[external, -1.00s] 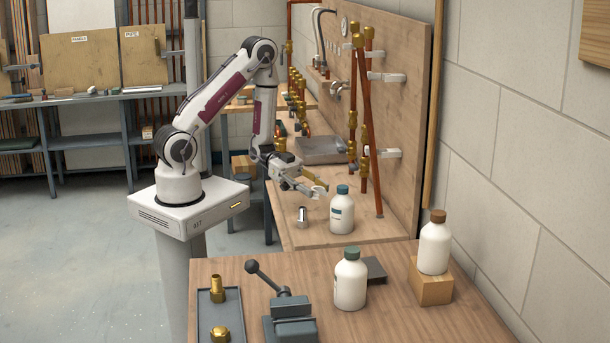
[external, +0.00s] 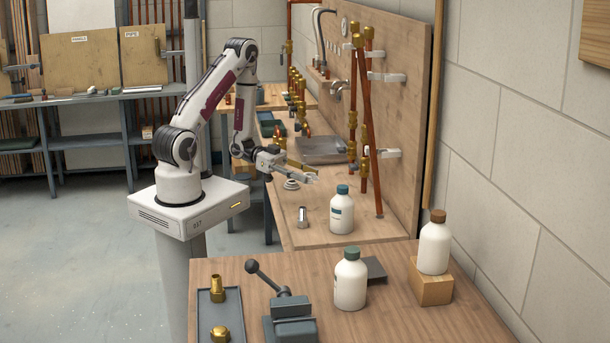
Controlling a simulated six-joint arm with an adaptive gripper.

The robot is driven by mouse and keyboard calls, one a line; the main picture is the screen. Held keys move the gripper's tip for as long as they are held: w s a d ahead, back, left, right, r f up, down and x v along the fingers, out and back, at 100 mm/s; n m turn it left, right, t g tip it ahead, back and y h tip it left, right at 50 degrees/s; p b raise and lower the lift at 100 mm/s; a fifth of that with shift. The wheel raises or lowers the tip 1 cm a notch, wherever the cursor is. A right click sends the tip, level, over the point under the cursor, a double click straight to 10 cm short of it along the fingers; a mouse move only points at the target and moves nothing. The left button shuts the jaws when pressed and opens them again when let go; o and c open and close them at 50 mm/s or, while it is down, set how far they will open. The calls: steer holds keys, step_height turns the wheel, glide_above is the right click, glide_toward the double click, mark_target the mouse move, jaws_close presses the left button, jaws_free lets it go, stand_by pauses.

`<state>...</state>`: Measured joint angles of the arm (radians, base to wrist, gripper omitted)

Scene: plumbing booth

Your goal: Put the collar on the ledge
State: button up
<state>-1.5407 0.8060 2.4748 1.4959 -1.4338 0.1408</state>
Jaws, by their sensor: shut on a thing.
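My gripper (external: 314,177) is above the middle of the far bench, behind and left of the teal-capped bottle. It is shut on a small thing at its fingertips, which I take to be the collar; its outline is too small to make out. A pale round ring-like piece (external: 291,184) shows just below the fingers; I cannot tell whether anything touches it.
The teal-capped bottle (external: 342,211) and a small metal cylinder (external: 303,217) stand on the bench in front. Copper pipes (external: 366,130) with brass fittings rise at the right before the board. A grey tray-like plate (external: 322,150) lies behind my gripper.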

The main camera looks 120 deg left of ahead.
stand_by(0.4)
steer(key=shift+f, duration=2.95)
steer(key=shift+f, duration=0.15)
steer(key=shift+f, duration=1.9)
steer(key=shift+f, duration=0.1)
steer(key=o, duration=0.9)
steer(key=shift+s, duration=0.1)
steer(key=shift+s+d+r, duration=0.1)
steer(key=shift+s+r, duration=0.2)
steer(key=shift+s, duration=1.65)
steer(key=shift+s+a+r, duration=0.1)
steer(key=shift+s+r, duration=0.25)
steer(key=shift+s, duration=1.6)
steer(key=shift+s+d+r, duration=0.1)
steer(key=shift+s+r, duration=0.2)
steer(key=shift+s, duration=1.65)
